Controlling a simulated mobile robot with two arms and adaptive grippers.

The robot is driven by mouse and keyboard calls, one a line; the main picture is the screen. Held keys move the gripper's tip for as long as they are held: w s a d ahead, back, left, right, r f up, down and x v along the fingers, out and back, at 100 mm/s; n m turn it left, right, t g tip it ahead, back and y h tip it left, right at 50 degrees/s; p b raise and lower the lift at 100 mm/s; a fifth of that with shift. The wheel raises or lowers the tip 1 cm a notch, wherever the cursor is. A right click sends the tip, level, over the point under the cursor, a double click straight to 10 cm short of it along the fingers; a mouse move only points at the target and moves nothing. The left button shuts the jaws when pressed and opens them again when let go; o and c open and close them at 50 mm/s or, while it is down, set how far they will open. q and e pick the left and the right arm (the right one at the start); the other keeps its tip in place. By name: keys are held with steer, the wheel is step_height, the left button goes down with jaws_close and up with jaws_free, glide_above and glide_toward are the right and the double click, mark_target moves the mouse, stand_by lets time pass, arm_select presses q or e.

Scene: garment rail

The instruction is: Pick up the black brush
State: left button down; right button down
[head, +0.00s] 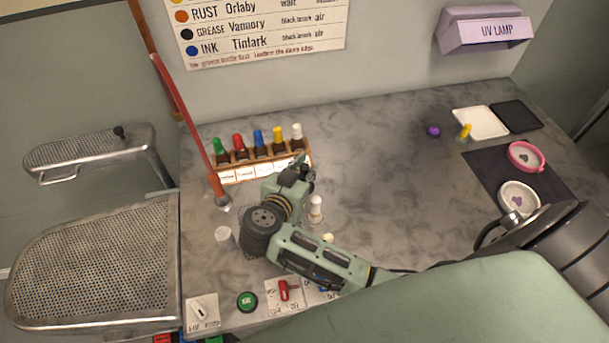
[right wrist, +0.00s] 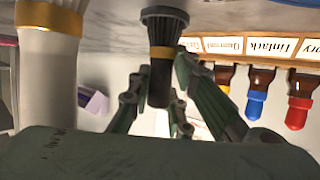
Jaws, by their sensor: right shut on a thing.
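The black brush (right wrist: 160,62) shows in the right wrist view, with a dark handle, a yellow band and a wide dark bristle end. It sits between the fingers of my right gripper (right wrist: 165,95), which is shut on it. In the head view my right gripper (head: 298,176) is low over the counter, in front of the bottle rack. The gripper hides most or all of the black brush there. A white-handled brush (head: 316,210) stands right beside the gripper, and it looms large in the right wrist view (right wrist: 48,75). My left gripper is not in view.
A wooden rack (head: 240,175) of several colour-capped bottles stands close behind the gripper. Switches (head: 247,301) line the front edge. The counter's middle right (head: 400,180) is clear.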

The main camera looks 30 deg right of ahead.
mark_target(304, 165)
steer(key=shift+r, duration=0.1)
steer(key=shift+r, duration=0.6)
step_height(304, 165, up, 3)
steer(key=shift+b, duration=0.3)
steer(key=s+d+r, duration=0.6)
steer(key=s, duration=0.3)
steer(key=shift+s+d+r+b, duration=0.3)
steer(key=shift+d+r, duration=0.05)
